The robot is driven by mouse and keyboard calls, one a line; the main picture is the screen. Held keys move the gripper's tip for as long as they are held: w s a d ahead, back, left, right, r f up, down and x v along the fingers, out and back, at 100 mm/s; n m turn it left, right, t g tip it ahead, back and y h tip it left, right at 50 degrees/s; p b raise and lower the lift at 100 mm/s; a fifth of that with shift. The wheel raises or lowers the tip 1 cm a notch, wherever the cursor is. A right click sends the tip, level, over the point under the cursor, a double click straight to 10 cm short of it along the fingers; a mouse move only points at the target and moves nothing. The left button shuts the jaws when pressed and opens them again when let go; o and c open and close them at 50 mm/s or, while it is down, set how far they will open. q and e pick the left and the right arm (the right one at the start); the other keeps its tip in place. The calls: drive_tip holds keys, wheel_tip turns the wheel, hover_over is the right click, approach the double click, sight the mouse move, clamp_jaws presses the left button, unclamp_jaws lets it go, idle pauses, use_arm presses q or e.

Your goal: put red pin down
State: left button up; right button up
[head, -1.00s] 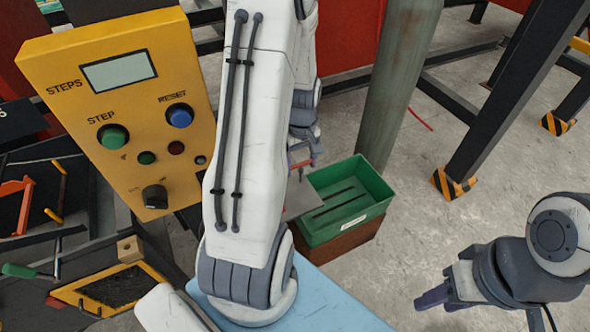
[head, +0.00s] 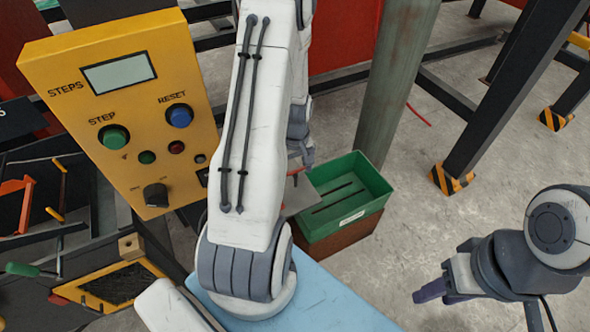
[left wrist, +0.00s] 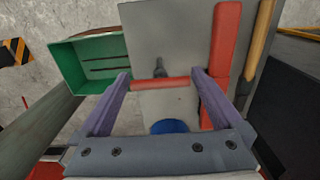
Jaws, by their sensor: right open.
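The red pin (left wrist: 160,84) is a short red bar. In the left wrist view it spans the gap between the two purple fingers of my left gripper (left wrist: 160,78), its ends at their inner faces. Behind it is a grey plate (left wrist: 145,20); whether the pin touches the plate I cannot tell. In the head view my left arm hides most of this gripper, and a small bit of red shows by the grey plate (head: 298,198). My right gripper (head: 430,290) is open and empty at the lower right, over the floor.
A green bin (head: 350,225) stands right beside the plate. A yellow control panel (head: 120,100) with buttons stands at left. A longer red bar (left wrist: 226,45) and a wooden bar (left wrist: 260,45) lie over the plate. A dark post (head: 510,100) stands at right.

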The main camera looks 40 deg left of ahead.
use_arm(q)
drive_tip(key=shift+r, duration=0.2)
wheel_tip(320, 180, up, 12)
drive_tip(key=b, duration=0.2)
drive_tip(key=s+d+r+m, duration=0.25)
drive_tip(key=d+m, duration=0.35)
drive_tip(key=d, duration=0.5)
drive_tip(key=s+d+r+m, duration=0.1)
drive_tip(key=d+r+m, duration=0.3)
drive_tip(key=d, duration=0.7)
drive_tip(key=s+d+m+h, duration=0.1)
drive_tip(key=s+d+m, duration=0.8)
drive_tip(key=s+m, duration=0.2)
drive_tip(key=shift+s+d, duration=0.2)
drive_tip(key=shift+s, duration=0.8)
drive_tip(key=shift+r, duration=0.1)
